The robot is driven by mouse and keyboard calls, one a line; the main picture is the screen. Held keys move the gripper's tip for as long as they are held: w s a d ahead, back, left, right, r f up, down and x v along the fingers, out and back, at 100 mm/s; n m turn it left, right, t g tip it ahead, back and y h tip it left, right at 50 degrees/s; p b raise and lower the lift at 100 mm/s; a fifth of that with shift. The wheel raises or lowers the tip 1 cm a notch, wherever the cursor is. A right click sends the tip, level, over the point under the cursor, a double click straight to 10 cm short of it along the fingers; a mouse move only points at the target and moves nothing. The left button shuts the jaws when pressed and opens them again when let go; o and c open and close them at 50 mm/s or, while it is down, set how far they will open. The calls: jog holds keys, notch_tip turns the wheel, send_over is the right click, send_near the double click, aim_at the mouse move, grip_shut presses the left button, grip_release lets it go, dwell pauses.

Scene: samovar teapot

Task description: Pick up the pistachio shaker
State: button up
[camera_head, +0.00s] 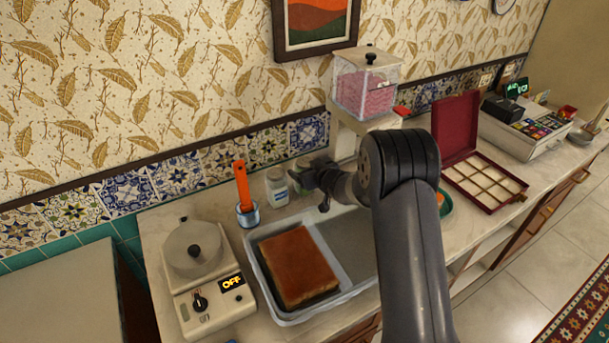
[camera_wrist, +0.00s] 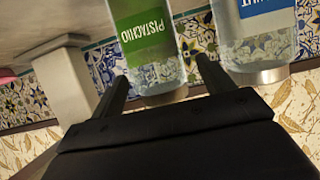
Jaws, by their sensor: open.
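The pistachio shaker (camera_wrist: 145,35) is a clear jar with a green label reading PISTACHIO. In the wrist view, which is upside down, it stands between my two open fingers, with the right finger close to its side. In the head view the shaker (camera_head: 303,167) is at the back of the counter by the tiled wall, partly hidden behind my gripper (camera_head: 310,188). My gripper (camera_wrist: 163,82) is open. I cannot tell whether either finger touches the jar.
A similar shaker with a blue label (camera_head: 277,186) stands close beside it, also in the wrist view (camera_wrist: 255,30). An orange-handled tool in a cup (camera_head: 244,190), a tray (camera_head: 345,292) with a brown slab (camera_head: 298,266), and a pink-filled dispenser (camera_head: 365,90) are nearby.

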jog(key=shift+w, duration=0.1)
jog(key=c, duration=1.2)
